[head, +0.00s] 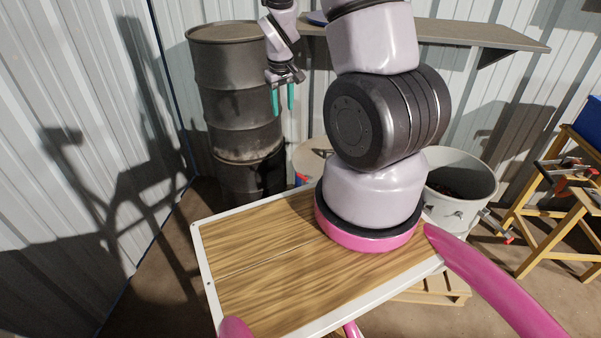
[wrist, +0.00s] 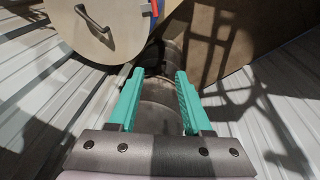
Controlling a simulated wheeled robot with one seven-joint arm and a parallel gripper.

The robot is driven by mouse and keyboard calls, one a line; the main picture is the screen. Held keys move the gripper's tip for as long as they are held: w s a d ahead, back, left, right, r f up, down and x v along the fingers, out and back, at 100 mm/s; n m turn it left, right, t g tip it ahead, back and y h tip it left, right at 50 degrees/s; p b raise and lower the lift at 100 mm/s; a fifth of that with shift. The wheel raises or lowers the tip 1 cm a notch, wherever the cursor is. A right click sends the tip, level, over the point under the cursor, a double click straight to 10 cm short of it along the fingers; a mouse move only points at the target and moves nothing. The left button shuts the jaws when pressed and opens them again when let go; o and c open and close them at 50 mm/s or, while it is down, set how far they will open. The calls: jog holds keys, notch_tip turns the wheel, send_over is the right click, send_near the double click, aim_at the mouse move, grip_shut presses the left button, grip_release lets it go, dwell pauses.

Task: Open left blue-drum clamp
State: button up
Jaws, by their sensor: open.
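My gripper (head: 283,98) is open and empty, raised in front of the stacked grey drums, with its teal fingers pointing down. In the wrist view its fingertips (wrist: 160,74) are apart with nothing between them. A round tan lid (head: 308,153) shows low behind my arm. In the wrist view the lid (wrist: 88,42) has a dark bar handle (wrist: 95,20) and lies at upper left, apart from my fingers. A small blue and red part (head: 300,179) shows at the lid's edge. The drum body under it is mostly hidden, and I cannot make out the clamp clearly.
Stacked dark grey drums (head: 235,85) stand left of my gripper against the corrugated wall. A shelf (head: 470,33) runs along the wall behind my arm. A pale round bin (head: 463,180) stands to the right. Wooden trestles (head: 545,215) with red-handled clamps are at far right.

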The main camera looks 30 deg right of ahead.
aim_at(301, 176)
jog(key=d+f+n, duration=0.1)
jog(key=f, duration=0.7)
jog(key=s+d+f+n+g, duration=0.1)
jog(key=d+f, duration=0.1)
jog(key=f, duration=0.7)
jog(key=s+d+f+h, duration=0.1)
jog(key=d+f, duration=0.1)
jog(key=f, duration=0.7)
jog(key=shift+d+f+n, duration=0.1)
jog(key=shift+f+n, duration=0.15)
jog(key=shift+n, duration=0.15)
grip_shut()
